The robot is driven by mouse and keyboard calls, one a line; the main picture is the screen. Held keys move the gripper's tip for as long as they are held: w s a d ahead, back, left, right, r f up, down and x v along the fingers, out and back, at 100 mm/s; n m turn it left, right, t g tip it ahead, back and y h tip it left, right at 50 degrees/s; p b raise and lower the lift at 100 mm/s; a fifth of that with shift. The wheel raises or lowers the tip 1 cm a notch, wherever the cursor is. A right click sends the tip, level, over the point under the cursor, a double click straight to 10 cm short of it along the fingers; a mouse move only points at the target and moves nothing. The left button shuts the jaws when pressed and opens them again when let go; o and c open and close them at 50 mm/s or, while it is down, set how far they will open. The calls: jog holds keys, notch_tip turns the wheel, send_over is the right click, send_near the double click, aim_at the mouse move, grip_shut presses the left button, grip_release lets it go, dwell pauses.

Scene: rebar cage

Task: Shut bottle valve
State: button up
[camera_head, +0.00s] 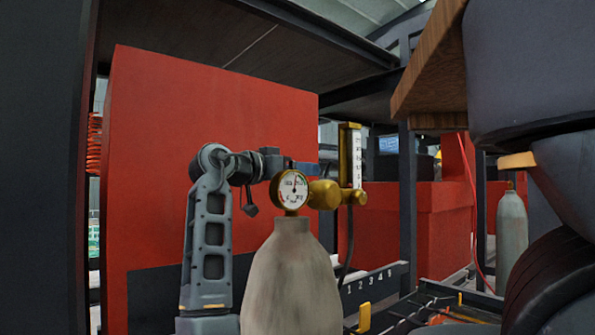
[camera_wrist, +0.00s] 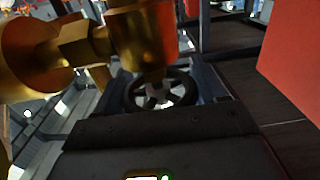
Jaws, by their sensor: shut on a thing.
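The grey bottle (camera_head: 291,285) stands upright in the middle of the head view. A round gauge (camera_head: 292,189) and a brass regulator (camera_head: 325,194) sit at its top. My gripper (camera_head: 277,168) reaches in from the left at the bottle's top, behind the gauge. In the wrist view the dark spoked valve handwheel (camera_wrist: 178,92) lies between the fingers of my gripper (camera_wrist: 162,95), which are shut on it. Brass fittings (camera_wrist: 145,40) stand close above it. In the head view the handwheel is mostly hidden behind the gauge.
A yellow flow tube (camera_head: 350,158) stands right of the gauge, with a dark hose (camera_head: 348,245) hanging below. A large red panel (camera_head: 150,120) is behind my arm. Another bottle (camera_head: 511,235) stands at the right. A wooden board (camera_head: 432,65) juts in at the upper right.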

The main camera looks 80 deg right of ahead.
jog(key=c, duration=0.4)
jog(key=shift+m+g+y, duration=0.3)
jog(key=shift+s+m+g+y+b, duration=0.1)
jog(key=shift+m+g+y+b, duration=0.2)
jog(key=shift+m+g+y, duration=0.65)
jog(key=m+g+y, duration=0.2)
jog(key=y, duration=0.1)
jog(key=m+g+y, duration=0.1)
jog(key=y, duration=0.1)
jog(key=shift+s+a+r+m, duration=0.1)
jog(key=shift+s+a+m, duration=0.05)
jog(key=shift+a+m, duration=0.1)
jog(key=m+y, duration=0.2)
jog(key=y, duration=0.1)
jog(key=m+y, duration=0.2)
jog(key=y, duration=0.1)
jog(key=a+m+g+y, duration=0.1)
jog(key=y, duration=0.2)
jog(key=shift+m+p, duration=0.3)
jog(key=shift+m, duration=0.1)
jog(key=shift+m+y, duration=0.5)
jog(key=shift+y, duration=0.25)
jog(key=o, duration=1)
